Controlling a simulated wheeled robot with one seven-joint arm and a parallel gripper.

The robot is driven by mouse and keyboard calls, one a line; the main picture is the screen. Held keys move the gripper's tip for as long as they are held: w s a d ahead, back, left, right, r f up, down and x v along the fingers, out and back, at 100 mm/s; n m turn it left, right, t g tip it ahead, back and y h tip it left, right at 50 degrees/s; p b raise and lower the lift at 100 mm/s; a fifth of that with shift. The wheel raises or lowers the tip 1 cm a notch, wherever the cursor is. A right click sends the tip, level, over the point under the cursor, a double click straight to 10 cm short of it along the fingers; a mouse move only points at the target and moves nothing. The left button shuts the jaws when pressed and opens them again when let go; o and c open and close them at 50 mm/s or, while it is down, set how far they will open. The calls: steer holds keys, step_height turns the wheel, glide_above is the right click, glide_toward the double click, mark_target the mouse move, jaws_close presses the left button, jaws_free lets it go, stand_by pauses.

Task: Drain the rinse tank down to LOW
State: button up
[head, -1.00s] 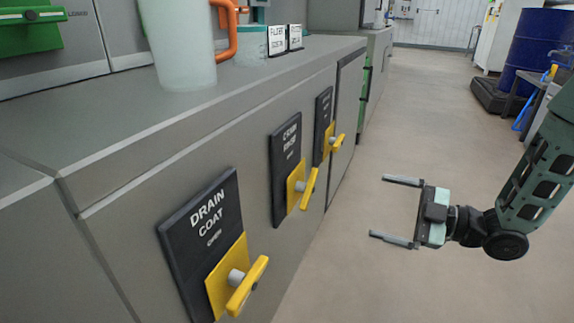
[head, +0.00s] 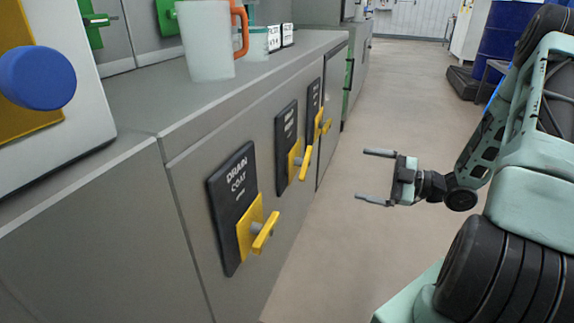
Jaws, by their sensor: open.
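Three yellow valve handles stick out of the grey cabinet front, each beside a black label plate. The nearest plate (head: 232,205) reads DRAIN COAT, and its handle (head: 265,231) slants outward. The middle plate (head: 286,148) and its handle (head: 305,164) are farther along; its text is too small to read surely. The farthest plate (head: 313,102) and its handle (head: 325,128) are also unreadable. I cannot tell surely which one is the rinse drain. My gripper (head: 362,176) is open and empty, in front of the cabinet to the right of the handles, touching nothing. No tank level shows.
A whitish cup-like vessel with an orange handle (head: 207,45) stands on the cabinet top (head: 150,98). A panel with a blue round button (head: 38,78) is at the left. Clear floor (head: 400,110) lies right of the cabinet; blue drums (head: 499,30) stand far back.

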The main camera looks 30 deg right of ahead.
mark_target(309, 163)
steer(key=shift+b+x, duration=2.85)
steer(key=shift+x, duration=5.55)
steer(key=c, duration=0.7)
